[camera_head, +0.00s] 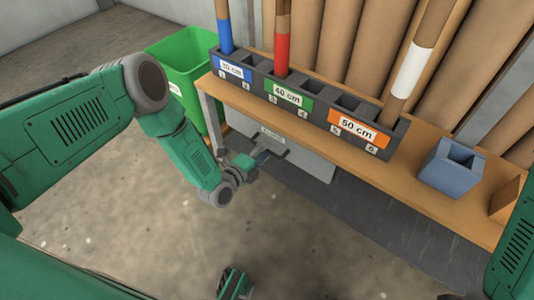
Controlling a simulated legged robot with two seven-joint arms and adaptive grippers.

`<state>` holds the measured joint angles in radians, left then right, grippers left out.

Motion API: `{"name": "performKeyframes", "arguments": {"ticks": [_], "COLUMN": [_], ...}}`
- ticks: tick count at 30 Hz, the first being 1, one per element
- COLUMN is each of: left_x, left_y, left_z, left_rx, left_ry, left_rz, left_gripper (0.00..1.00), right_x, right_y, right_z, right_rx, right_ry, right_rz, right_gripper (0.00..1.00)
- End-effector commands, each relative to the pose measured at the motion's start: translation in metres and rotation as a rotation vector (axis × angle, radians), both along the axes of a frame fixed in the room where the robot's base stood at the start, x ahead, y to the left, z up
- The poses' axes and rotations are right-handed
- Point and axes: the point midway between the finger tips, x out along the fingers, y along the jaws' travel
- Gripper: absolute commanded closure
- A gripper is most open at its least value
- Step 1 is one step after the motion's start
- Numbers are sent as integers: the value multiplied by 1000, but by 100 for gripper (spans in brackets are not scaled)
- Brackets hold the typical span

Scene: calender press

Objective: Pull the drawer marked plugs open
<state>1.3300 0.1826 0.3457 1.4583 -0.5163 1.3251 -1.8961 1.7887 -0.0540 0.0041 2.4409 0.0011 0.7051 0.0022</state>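A grey drawer front (305,163) hangs under the left end of the wooden bench. It carries a small pale label (271,135) near its upper left, too small to read for certain. A dark handle (278,149) shows below the label. My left gripper (262,158) is at the handle, in front of the drawer. Its fingers overlap the handle in this view, so I cannot tell whether they are closed on it or only beside it.
The bench (404,181) bears a dark rack (313,107) labelled by length, with several upright rods, and a blue box (451,168). A green bin (187,58) stands left of it. Large brown rolls stand behind.

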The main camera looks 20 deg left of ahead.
Motion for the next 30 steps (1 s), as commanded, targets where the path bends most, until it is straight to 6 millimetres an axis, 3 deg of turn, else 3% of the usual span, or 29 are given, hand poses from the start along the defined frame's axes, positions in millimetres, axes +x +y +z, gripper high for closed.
{"name": "performKeyframes", "arguments": {"ticks": [6, 14, 17, 18, 26, 30], "left_x": [15, 16, 16, 16, 14, 3], "left_y": [-4, -6, -6, -6, -4, 0], "left_z": [-4, -3, -3, -3, -3, -2], "left_rx": [-1, 2, 2, 1, 2, 4], "left_ry": [0, 0, 0, 1, 2, 4], "left_rz": [1, 1, 1, 1, 0, 1], "left_gripper": [67, 67, 96, 100, 100, 100], "right_x": [0, 0, 0, 0, 0, 0], "right_y": [1, 1, 0, 0, 0, 0], "right_z": [-8, -8, -8, -8, -6, 3], "right_rx": [1, 1, 0, 0, 0, 1], "right_ry": [-1, -1, -1, -1, -1, -1], "right_rz": [1, 1, 1, 1, 1, 1], "right_gripper": [60, 60, 60, 60, 60, 60]}}
